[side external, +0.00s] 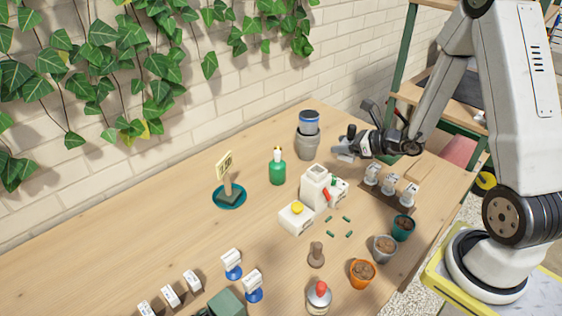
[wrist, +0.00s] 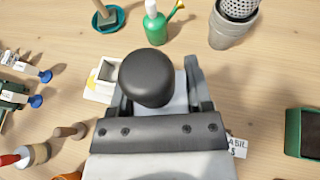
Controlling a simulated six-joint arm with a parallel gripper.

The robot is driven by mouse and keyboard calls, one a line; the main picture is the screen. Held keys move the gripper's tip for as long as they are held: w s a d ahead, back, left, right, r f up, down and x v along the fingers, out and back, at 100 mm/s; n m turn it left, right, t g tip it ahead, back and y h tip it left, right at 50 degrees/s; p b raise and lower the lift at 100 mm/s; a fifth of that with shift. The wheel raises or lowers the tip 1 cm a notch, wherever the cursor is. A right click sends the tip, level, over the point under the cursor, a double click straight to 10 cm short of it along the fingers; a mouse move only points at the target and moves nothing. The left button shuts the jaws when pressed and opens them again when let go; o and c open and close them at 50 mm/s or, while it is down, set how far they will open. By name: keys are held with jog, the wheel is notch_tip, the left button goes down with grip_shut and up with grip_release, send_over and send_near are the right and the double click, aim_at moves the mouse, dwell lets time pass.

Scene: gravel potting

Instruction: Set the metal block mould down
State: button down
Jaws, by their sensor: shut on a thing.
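My gripper (side external: 357,143) is over the back right part of the table, left of my forearm. It also shows in the wrist view (wrist: 158,72), where its fingers are shut on the metal block mould (wrist: 146,77). There the mould shows a dark rounded knob between the fingers, with a pale grey plate behind it. In the side view the mould is a small silvery part (side external: 344,156) at the gripper's tip. Its underside is hidden, so I cannot tell whether it touches the table.
A grey pot stack (side external: 307,146) stands just left of the gripper. White containers (side external: 315,188) stand in front, with a rack of white labelled pieces (side external: 386,196) to their right. A green bottle (side external: 277,170) and a teal saucer (side external: 241,201) are farther left. The left table area is mostly bare.

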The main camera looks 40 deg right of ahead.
jog(key=w+a+r+n+g+y, duration=0.1)
jog(key=w+a+r+y, duration=0.1)
jog(key=a, duration=0.5)
jog(key=w+a+r+n+y, duration=0.1)
jog(key=a+n, duration=0.1)
jog(key=a, duration=0.4)
jog(key=s+a+f+n+g+y, duration=0.3)
jog(key=a+f, duration=0.2)
jog(key=a, duration=0.3)
jog(key=s+a+f+n+g+y, duration=0.3)
jog(key=a+f+n, duration=0.1)
jog(key=a, duration=0.5)
jog(key=shift+f+g, duration=0.4)
jog(key=shift+f, duration=0.15)
jog(key=shift+f, duration=0.1)
send_over(267, 266)
jog(key=shift+f, duration=2.1)
jog(key=shift+f, duration=0.15)
jog(key=shift+f, duration=1.65)
jog(key=shift+f, duration=0.65)
